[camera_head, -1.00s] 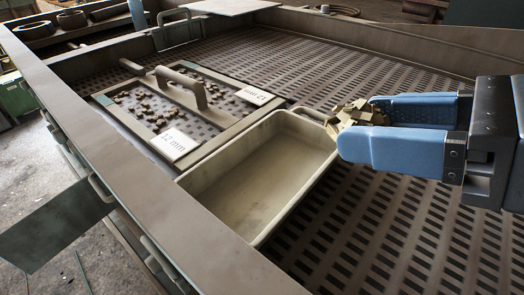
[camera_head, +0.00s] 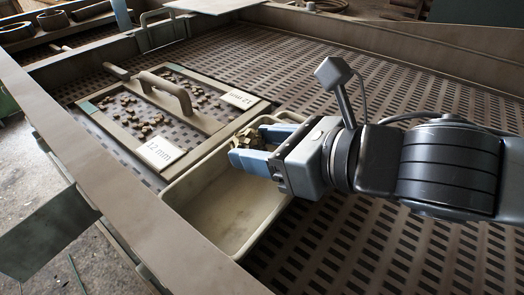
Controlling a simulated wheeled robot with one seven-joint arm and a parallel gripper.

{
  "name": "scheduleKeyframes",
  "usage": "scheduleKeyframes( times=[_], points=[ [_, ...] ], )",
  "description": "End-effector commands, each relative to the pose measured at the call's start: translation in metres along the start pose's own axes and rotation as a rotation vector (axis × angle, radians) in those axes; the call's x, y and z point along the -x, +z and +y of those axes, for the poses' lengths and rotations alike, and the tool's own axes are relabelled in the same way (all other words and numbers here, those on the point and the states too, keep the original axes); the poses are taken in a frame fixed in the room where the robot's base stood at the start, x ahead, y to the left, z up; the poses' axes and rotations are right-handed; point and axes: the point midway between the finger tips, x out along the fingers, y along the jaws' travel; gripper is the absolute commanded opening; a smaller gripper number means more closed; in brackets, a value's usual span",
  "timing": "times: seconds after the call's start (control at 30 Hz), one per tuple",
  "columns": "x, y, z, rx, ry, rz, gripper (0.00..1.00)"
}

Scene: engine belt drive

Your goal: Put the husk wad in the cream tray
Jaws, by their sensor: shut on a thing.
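The husk wad (camera_head: 246,139) is a tan, jagged clump. My gripper (camera_head: 252,147) has blue fingers and is shut on it. The cream tray (camera_head: 180,213) is a shallow, empty-looking rectangular tray on the perforated deck. The gripper and the wad are over the tray's far right part, above its rim level as far as I can tell. The fingers hide part of the wad and the tray's far right corner.
A framed screen with a handle (camera_head: 168,92) and a "12 mm" label (camera_head: 160,153) lies just beyond the tray, with several small lumps in it. A raised metal edge (camera_head: 110,165) runs along the left. The perforated deck (camera_head: 370,75) is clear at the back right.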

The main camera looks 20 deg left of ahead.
Motion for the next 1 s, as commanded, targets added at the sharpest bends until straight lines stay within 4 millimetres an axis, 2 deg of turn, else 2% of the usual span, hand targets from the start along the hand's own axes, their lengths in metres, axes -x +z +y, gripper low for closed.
scheduleKeyframes(
  times=[0.2, 0.7, 0.73, 1.0],
  points=[
    [-0.007, -0.018, 0.0, -0.003, 0.0, -0.001, 0.24],
    [-0.01, -0.025, 0.0, 0.002, 0.0, -0.001, 0.24],
    [-0.01, -0.024, 0.0, 0.002, 0.0, -0.001, 0.55],
    [-0.009, -0.023, 0.0, 0.001, 0.0, -0.001, 0.79]
  ],
)
